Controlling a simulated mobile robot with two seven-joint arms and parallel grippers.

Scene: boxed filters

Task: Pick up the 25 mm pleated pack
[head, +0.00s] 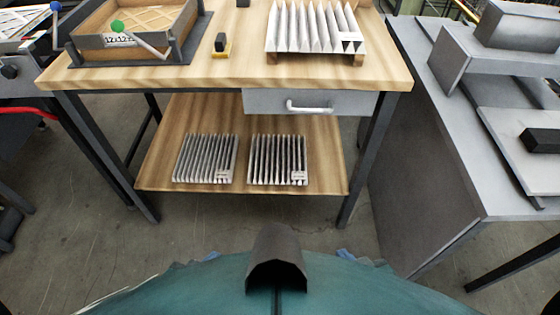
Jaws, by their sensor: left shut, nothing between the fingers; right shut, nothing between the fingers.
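Three white pleated packs are in view. A larger one with coarse, widely spaced pleats (310,30) rests on small wooden blocks on the bench top. Two smaller ones with finer pleats lie side by side on the lower shelf, a left pack (205,157) and a right pack (277,158), with a gap between them. Each has a small label at its front right corner, too small to read, so I cannot tell which is the 25 mm pack. Neither of my grippers is in view.
The wooden bench top (235,75) overhangs the lower shelf (190,110), with a drawer (350,103) beneath its right half. A framed fixture (125,50) with a lever stands at the top left. A grey cabinet (425,140) flanks the right. The floor in front is clear.

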